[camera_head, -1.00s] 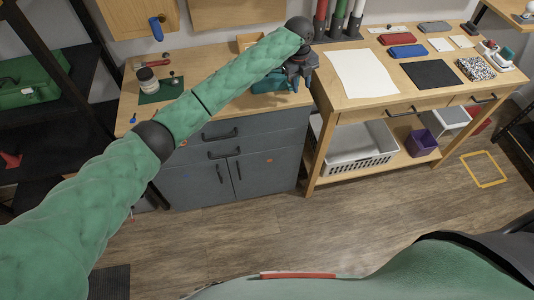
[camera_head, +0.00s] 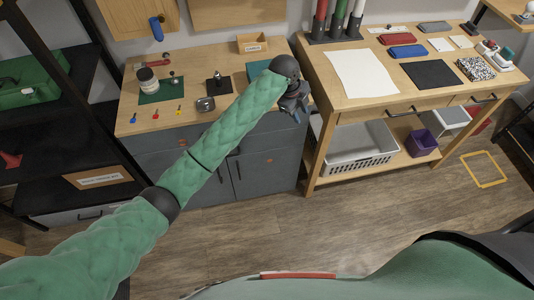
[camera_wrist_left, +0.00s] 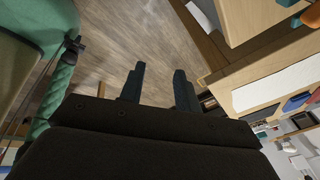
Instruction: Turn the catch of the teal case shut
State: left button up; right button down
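The teal case (camera_head: 258,69) stands on the wooden top of the grey cabinet, near its right end. My left forearm and wrist cover most of it, and its catch is hidden. My left gripper (camera_head: 293,104) is in front of the cabinet's right front edge, below and right of the case and apart from it. In the left wrist view my left gripper (camera_wrist_left: 158,86) has its two dark fingers apart, with only floor showing between them. A teal patch at that view's top right edge may be the case. My right gripper is not in view.
The cabinet top (camera_head: 192,73) also holds a small wooden box (camera_head: 252,44), a jar (camera_head: 147,78), a grey tin (camera_head: 205,104) and small coloured parts. A wooden workbench (camera_head: 350,97) stands close on the right. Floor (camera_head: 300,225) in front is clear.

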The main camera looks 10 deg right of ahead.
pick_arm(q)
jog(key=s+a+f+n+t+h, duration=0.1)
jog(key=s+a+f+n, duration=0.5)
jog(key=s+a+n, duration=0.4)
jog(key=shift+s+a+t, duration=0.35)
jog(key=shift+a+t, duration=0.05)
jog(key=shift+a, duration=1.15)
